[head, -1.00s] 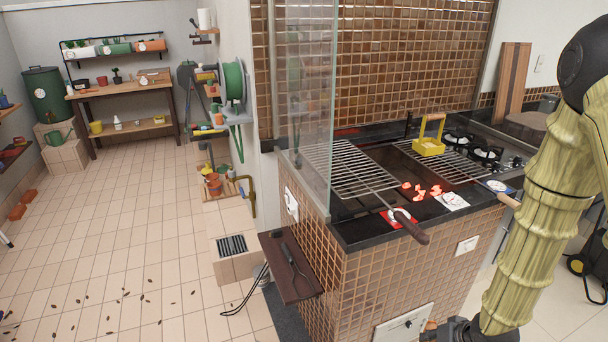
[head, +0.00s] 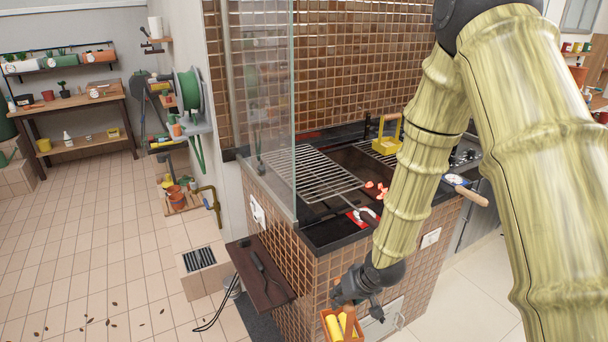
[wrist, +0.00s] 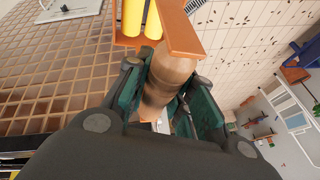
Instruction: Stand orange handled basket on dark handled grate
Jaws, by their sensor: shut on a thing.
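My gripper (head: 352,298) is shut on the brown wooden handle of the orange basket (head: 327,318), low in front of the grill counter. In the wrist view, the handle lies between my gripper's fingers (wrist: 172,92), with the orange basket (wrist: 182,28) at the top. The dark handled grate (head: 312,177) lies on the left side of the grill, empty where it shows.
A yellow basket (head: 382,146) stands on the right grate, whose pale wooden handle (head: 466,194) juts past the counter front. A glass panel (head: 279,130) rises along the grill's left side. Red embers (head: 376,188) lie between the grates. A small brown shelf (head: 262,276) projects at the left.

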